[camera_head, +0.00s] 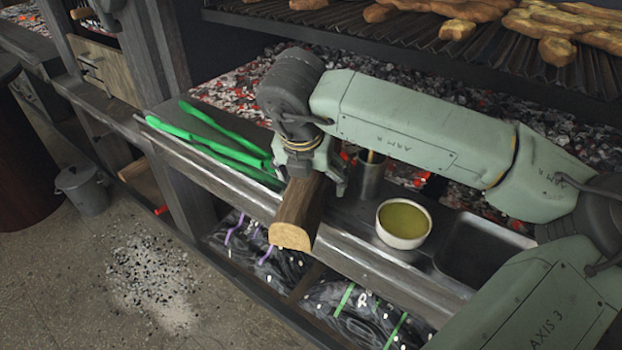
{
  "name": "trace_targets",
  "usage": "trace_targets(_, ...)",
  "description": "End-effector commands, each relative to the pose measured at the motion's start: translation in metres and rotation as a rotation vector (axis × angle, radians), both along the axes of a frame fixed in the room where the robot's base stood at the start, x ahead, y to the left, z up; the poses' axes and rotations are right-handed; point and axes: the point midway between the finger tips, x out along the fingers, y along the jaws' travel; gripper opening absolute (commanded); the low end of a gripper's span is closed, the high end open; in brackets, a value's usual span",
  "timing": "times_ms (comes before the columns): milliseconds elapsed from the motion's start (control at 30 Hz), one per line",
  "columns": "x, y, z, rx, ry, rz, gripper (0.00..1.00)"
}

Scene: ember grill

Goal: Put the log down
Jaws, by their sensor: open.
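The log (297,222) is a short split piece with dark bark and a pale cut end. It lies across the metal ledge (225,192) in front of the grill, its pale end jutting past the front edge. My gripper (312,176) is directly above the log's rear part, with a finger showing on the right side of it. The jaws are open; the far finger is largely hidden by the arm, and I cannot tell whether either finger touches the bark.
Green tongs (215,145) lie left of the log. A metal cup (371,178), a bowl of yellow-green liquid (403,222) and a sunken tray (480,250) stand to the right. Glowing coals (240,85) lie behind, under a grate with food (440,12). Black bags (262,255) sit below.

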Motion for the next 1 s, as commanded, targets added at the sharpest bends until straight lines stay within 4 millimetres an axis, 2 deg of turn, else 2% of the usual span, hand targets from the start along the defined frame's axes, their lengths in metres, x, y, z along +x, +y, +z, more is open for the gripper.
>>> trace_targets(167, 0.0, 0.0, 0.0002, 0.0, 0.0, 0.0, 0.83)
trace_targets(1000, 0.0001, 0.0003, 0.0, 0.001, 0.0, 0.0, 0.27)
